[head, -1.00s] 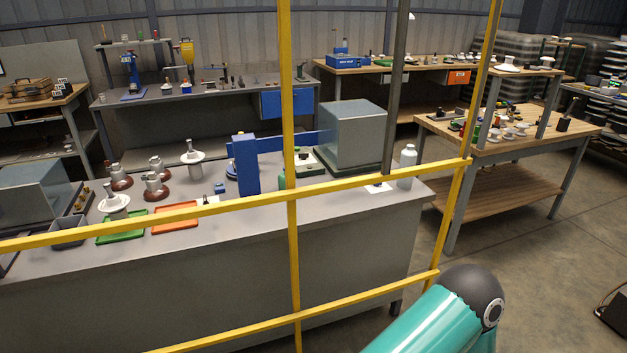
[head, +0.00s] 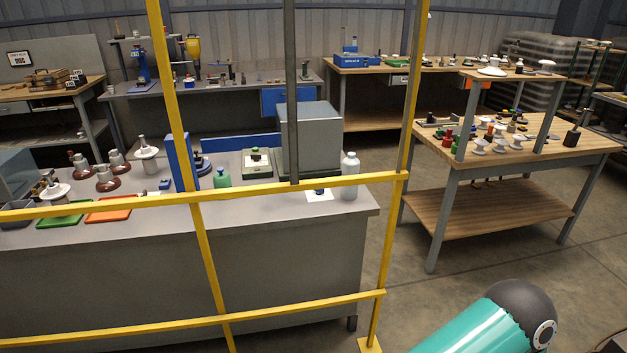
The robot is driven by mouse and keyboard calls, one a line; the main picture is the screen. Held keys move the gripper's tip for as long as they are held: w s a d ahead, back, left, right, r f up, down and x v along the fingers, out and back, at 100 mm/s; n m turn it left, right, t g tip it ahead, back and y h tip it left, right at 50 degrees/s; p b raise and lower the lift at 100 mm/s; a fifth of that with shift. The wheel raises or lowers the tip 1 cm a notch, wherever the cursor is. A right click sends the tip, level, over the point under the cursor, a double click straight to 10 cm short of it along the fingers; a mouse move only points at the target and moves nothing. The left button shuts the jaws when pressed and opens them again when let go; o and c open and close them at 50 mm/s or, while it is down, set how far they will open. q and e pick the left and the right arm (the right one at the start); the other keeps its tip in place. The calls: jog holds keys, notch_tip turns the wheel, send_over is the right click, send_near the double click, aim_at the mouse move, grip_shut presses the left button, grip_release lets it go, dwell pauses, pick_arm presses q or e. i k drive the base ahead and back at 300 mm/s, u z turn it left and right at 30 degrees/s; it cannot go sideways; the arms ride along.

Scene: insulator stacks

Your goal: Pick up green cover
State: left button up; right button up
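I cannot pick out a green cover for certain. Green things in view are a bottle-like green object (head: 222,178) on the grey bench, a flat green tray (head: 62,215) at that bench's left, and a green item (head: 392,61) on the back wooden bench. Small parts (head: 492,140) on the right wooden table include some coloured ones too small to tell apart. Neither gripper is in view. Only a teal link of my own arm shows at the bottom right.
A yellow guard rail (head: 290,188) with posts stands between me and the grey bench (head: 290,225). The right wooden table (head: 575,147) stands beyond it, with open floor (head: 500,255) in front. A grey box (head: 308,140) and a white bottle (head: 349,178) stand on the grey bench.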

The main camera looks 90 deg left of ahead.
aim_at(222, 182)
jog(key=z, duration=0.1)
jog(key=i, duration=1.9)
jog(key=u, duration=1.35)
jog(key=i, duration=0.2)
jog(key=u, duration=1.7)
jog(key=i, duration=0.2)
jog(key=u, duration=2.1)
jog(key=i, duration=1.05)
jog(key=z, duration=0.35)
